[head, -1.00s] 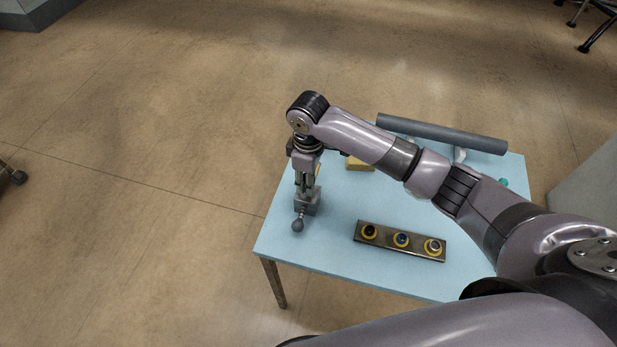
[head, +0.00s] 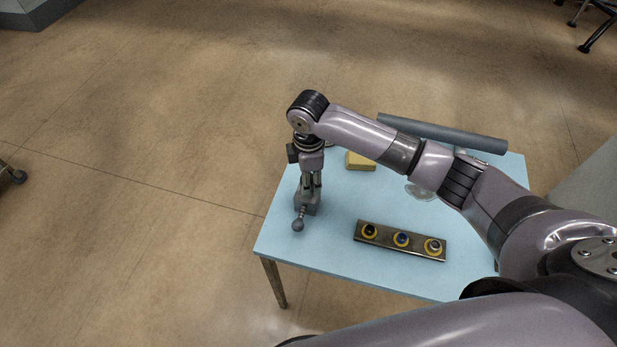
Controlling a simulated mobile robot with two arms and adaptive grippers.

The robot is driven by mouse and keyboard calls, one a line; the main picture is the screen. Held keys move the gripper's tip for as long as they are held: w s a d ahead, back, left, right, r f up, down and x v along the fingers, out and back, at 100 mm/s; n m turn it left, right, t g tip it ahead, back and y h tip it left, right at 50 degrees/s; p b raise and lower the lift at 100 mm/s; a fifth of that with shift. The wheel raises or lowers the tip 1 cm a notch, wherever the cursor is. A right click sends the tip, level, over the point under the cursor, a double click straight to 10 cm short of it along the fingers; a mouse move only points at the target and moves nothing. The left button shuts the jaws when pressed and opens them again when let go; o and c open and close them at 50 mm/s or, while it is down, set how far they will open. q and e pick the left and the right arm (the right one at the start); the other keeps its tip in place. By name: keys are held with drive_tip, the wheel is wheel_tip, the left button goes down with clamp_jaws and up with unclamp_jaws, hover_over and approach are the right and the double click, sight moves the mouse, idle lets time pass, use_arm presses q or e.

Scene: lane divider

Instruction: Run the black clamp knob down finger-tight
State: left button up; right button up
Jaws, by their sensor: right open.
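My right gripper (head: 310,187) points down over a small grey block (head: 308,205) near the left edge of the blue table (head: 340,255). A short lever with a grey ball end (head: 298,225) sticks out from the block toward the front. The gripper is open, its fingers at the top of the block. The black clamp knob cannot be made out; the gripper covers the block's top. Whether the fingers touch anything there cannot be told. My left gripper is not in view.
The table is bare between block and strip.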

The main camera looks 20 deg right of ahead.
drive_tip(key=n, duration=0.6)
drive_tip(key=shift+w, duration=0.1)
drive_tip(key=shift+c, duration=0.2)
drive_tip(key=c, duration=0.6)
drive_tip(key=shift+o, duration=0.2)
drive_tip(key=m, duration=0.6)
drive_tip(key=shift+f+m, duration=0.1)
drive_tip(key=shift+m, duration=0.3)
drive_tip(key=m, duration=0.5)
drive_tip(key=shift+s, duration=0.2)
drive_tip(key=o, duration=0.6)
